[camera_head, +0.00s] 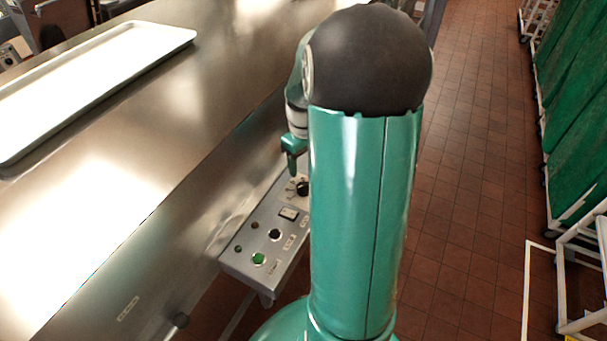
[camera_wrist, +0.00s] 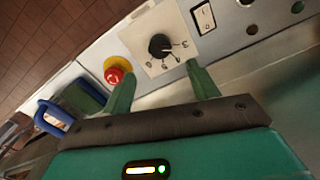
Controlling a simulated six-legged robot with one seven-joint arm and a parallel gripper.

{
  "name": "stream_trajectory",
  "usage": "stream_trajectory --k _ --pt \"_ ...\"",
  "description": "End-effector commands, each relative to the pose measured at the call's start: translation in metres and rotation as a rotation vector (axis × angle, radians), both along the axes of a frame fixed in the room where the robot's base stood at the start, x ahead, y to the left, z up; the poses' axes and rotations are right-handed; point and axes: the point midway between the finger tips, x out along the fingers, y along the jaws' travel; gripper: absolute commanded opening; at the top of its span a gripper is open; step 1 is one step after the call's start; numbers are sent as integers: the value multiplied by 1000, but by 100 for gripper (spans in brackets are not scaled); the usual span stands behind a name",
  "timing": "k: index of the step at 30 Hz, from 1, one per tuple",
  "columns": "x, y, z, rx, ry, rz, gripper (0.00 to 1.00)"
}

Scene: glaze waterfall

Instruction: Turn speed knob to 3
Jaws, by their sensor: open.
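The speed knob (camera_wrist: 159,46) is a black rotary knob on a pale square plate with printed marks around it, in the upper middle of the wrist view. I cannot read its setting clearly. In the head view the knob (camera_head: 302,188) shows at the far end of the control panel (camera_head: 240,262), partly covered by my arm. My gripper (camera_wrist: 160,84) has two green fingers spread apart, one on each side below the knob in the wrist view. The fingers are empty and appear apart from the knob. In the head view my gripper (camera_head: 291,160) is just above the panel, beside the knob.
A red emergency button (camera_wrist: 114,75) with a yellow ring sits close to the knob. A rocker switch (camera_head: 289,214), a black button (camera_head: 274,235) and a green button (camera_head: 258,259) are on the panel. A steel counter (camera_head: 215,100) with a tray (camera_head: 150,37) is alongside.

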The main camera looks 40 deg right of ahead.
Motion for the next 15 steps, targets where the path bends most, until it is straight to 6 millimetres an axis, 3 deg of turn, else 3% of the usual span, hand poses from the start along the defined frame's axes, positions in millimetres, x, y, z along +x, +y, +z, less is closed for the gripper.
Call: stream_trajectory --k 6,15 --pt "0 0 36 -1 -1 1 59" --pt "0 0 46 0 0 1 59"
